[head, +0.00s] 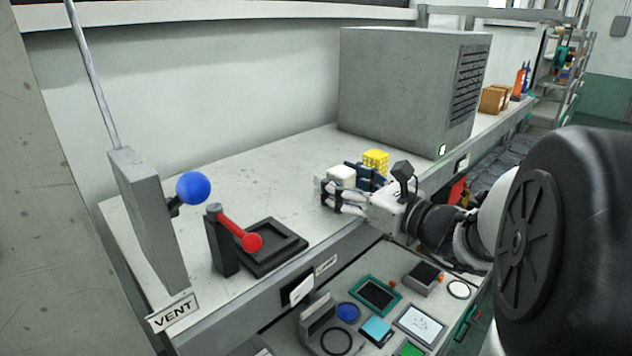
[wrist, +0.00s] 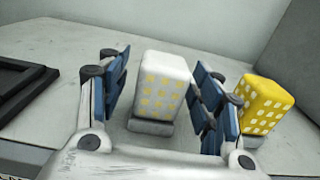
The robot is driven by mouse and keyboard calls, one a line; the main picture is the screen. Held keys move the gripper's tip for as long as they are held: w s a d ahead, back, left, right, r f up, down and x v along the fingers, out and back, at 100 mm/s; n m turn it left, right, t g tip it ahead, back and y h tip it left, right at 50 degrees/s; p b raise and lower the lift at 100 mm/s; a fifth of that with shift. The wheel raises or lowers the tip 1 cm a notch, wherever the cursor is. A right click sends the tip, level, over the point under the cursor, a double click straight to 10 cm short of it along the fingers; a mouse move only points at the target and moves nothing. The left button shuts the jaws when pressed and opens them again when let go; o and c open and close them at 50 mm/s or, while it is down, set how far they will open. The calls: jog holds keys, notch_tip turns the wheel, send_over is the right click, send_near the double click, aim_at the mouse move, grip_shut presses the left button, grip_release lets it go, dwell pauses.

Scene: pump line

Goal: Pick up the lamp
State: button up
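A white lamp-like block with yellow dots (wrist: 163,88) stands upright on a grey base between the fingers of my gripper (wrist: 160,76). A gap shows on each side of it, and the blue finger pads do not appear to touch it. In the head view the white block (head: 341,174) shows behind my gripper (head: 340,190), its lower part hidden. A yellow block with white dots (wrist: 266,104) stands just outside the right finger; it also shows in the head view (head: 376,160). I cannot tell which block the task calls the lamp.
A large grey cabinet (head: 405,90) stands on the bench behind. To the left are a black square tray (head: 298,243), a red-handled lever (head: 238,232) and a blue-knobbed lever (head: 194,188) by a VENT sign (head: 174,312). A lower shelf holds several small items.

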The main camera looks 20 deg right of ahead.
jog(key=c, duration=1.1)
jog(key=shift+o, duration=0.2)
